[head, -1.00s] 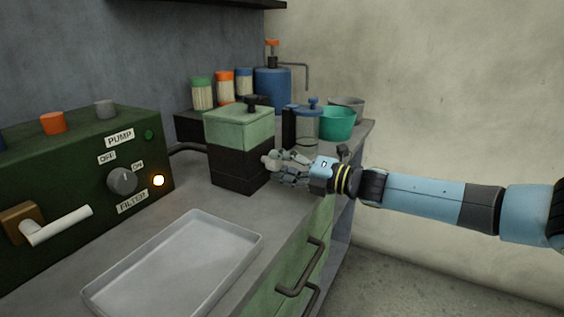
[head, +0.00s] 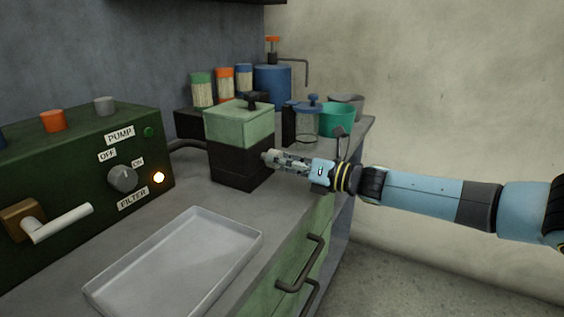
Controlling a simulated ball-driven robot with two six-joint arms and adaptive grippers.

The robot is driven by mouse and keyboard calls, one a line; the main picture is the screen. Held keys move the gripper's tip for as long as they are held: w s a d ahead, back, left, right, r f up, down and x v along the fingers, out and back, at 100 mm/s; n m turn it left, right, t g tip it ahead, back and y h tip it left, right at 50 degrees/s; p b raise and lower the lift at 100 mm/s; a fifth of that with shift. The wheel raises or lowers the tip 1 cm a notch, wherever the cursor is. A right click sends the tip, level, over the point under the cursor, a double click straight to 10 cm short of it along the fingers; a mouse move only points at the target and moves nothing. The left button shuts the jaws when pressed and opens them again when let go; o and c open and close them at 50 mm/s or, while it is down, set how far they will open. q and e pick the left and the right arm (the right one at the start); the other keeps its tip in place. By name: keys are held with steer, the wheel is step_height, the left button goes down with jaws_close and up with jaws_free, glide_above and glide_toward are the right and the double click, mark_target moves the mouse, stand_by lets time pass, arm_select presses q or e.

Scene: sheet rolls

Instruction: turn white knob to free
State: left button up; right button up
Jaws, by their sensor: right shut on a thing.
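The white knob (head: 266,155) is on the right-hand face of a dark box (head: 232,165) with a pale green top (head: 240,124). Only a small part of the knob shows, as the fingers cover most of it. My right gripper (head: 274,158) comes in from the right and is shut on the knob. Any marking by the knob that would tell its setting is hidden or too small to read. My left gripper is not in view.
A dark green control panel (head: 75,150) with a grey dial (head: 123,178) and a white lever (head: 62,223) stands at left. An empty grey tray (head: 175,262) lies in front. Jars, a blue bottle (head: 272,86) and a green bowl (head: 337,119) stand behind.

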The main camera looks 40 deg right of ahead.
steer(key=shift+f, duration=0.1)
stand_by(0.4)
steer(key=o, duration=1.2)
steer(key=v, duration=1.2)
